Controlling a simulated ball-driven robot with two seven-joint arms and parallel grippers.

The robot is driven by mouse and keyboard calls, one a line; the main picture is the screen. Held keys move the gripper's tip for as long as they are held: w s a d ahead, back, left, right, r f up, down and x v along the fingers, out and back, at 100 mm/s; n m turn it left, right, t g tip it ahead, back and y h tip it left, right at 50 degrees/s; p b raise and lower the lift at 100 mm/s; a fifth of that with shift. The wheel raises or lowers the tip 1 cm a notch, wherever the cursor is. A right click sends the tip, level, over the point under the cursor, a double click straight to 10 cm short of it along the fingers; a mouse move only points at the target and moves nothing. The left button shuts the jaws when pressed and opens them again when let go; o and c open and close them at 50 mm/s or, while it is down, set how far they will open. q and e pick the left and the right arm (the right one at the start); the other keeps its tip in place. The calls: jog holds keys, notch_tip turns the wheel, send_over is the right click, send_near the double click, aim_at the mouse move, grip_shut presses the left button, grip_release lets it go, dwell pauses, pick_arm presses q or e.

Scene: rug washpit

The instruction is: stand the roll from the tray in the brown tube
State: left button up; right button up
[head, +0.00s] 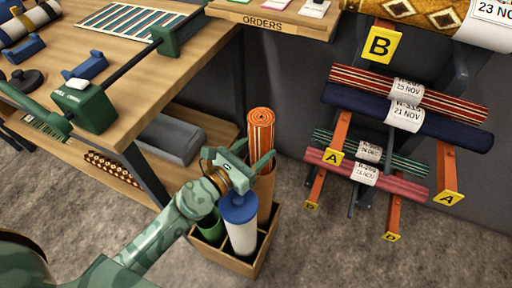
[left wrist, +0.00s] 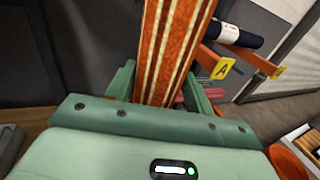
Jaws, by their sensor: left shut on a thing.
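My left gripper (head: 252,163) is shut on an orange roll with pale stripes (head: 261,128), which stands about upright. In the left wrist view the same roll (left wrist: 172,45) passes between the two fingers of my left gripper (left wrist: 162,92). The brown tube (head: 265,192) stands in a divided wooden crate (head: 228,262), directly below the roll in the head view. The gripper covers the roll's lower part and the tube's rim, so I cannot tell whether the roll's end is inside. My right gripper is in neither view.
A white tube with a blue top (head: 241,232) and a green tube (head: 211,226) share the crate. Right, a rack (head: 445,165) holds several rolls.

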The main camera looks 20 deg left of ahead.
pick_arm(q)
jog(key=o, duration=1.4)
jog(key=shift+s, duration=0.1)
jog(key=shift+s+a, duration=0.15)
jog(key=shift+s, duration=0.1)
jog(key=v, duration=0.2)
jog(key=b+v, duration=0.1)
jog(key=shift+s+f, duration=0.2)
jog(key=shift+f, duration=0.1)
jog(key=b+v, duration=0.1)
jog(key=v, duration=0.2)
jog(key=b+v, duration=0.2)
jog(key=v, duration=0.2)
jog(key=shift+f, duration=0.25)
jog(key=shift+r+b+v, duration=0.2)
jog(key=shift+v, duration=0.65)
jog(key=shift+r+b+v, duration=0.2)
jog(key=shift+v, duration=0.65)
jog(key=shift+r+b+v, duration=0.2)
jog(key=shift+v, duration=0.65)
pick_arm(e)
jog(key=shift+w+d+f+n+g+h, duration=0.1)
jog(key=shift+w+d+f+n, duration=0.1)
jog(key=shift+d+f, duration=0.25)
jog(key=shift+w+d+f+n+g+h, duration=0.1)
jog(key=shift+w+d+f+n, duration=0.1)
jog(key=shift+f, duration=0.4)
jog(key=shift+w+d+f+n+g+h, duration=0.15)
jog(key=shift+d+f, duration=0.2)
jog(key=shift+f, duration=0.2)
